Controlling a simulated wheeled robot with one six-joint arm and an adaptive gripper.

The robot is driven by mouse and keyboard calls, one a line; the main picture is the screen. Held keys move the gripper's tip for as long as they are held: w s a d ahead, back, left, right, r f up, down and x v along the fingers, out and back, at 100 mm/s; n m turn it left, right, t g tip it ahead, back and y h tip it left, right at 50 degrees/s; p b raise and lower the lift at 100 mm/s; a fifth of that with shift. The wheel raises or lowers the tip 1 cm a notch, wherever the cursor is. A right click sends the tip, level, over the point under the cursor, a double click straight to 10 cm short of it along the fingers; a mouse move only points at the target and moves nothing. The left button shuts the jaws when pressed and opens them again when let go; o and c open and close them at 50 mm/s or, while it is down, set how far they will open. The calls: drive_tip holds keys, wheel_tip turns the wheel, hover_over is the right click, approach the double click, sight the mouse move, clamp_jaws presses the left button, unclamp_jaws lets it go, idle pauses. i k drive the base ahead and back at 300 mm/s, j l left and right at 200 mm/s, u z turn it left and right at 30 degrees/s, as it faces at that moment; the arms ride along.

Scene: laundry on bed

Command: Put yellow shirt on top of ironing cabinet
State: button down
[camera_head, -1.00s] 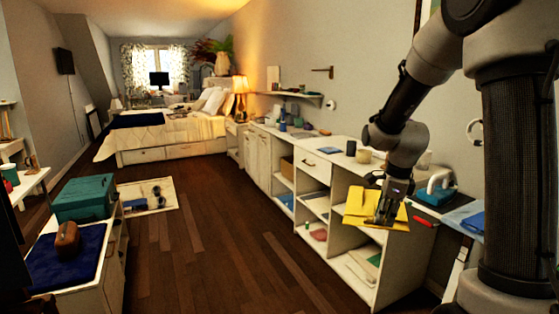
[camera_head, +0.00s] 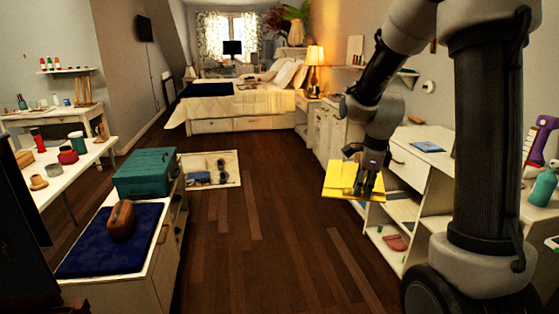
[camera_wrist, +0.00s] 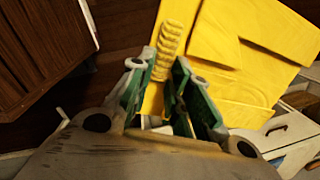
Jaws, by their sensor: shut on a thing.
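The yellow shirt (camera_head: 343,182) is folded flat and held in the air by my gripper (camera_head: 369,178). My gripper is shut on the shirt's edge. In the wrist view the shirt (camera_wrist: 250,45) spreads beyond the fingers (camera_wrist: 165,88), which close on it. The low white cabinet (camera_head: 168,262) at the lower left bears a dark blue cloth and a brown iron-shaped thing (camera_head: 122,220); it looks like the ironing cabinet. The shirt is to the right of this cabinet and apart from it, with open floor between.
A teal box (camera_head: 146,173) stands at the cabinet's far end. A white shelf unit (camera_head: 407,170) stands behind the shirt on the right. A shallow tray (camera_head: 210,160) lies on the floor. A white table (camera_head: 72,177) with small items is at the left. The wooden floor (camera_head: 270,240) is clear.

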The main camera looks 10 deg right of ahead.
sight(422, 135)
drive_tip(key=i+l, duration=0.15)
drive_tip(key=i, duration=0.85)
drive_tip(key=i+l, duration=0.1)
drive_tip(key=i, duration=0.9)
drive_tip(key=i+z, duration=0.4)
drive_tip(key=i, duration=0.15)
drive_tip(key=i+z, duration=0.35)
drive_tip(key=i, duration=0.25)
drive_tip(key=i+j+z, duration=0.4)
drive_tip(key=i+z, duration=0.2)
drive_tip(key=z, duration=0.15)
drive_tip(key=i+z, duration=0.15)
drive_tip(key=z, duration=0.25)
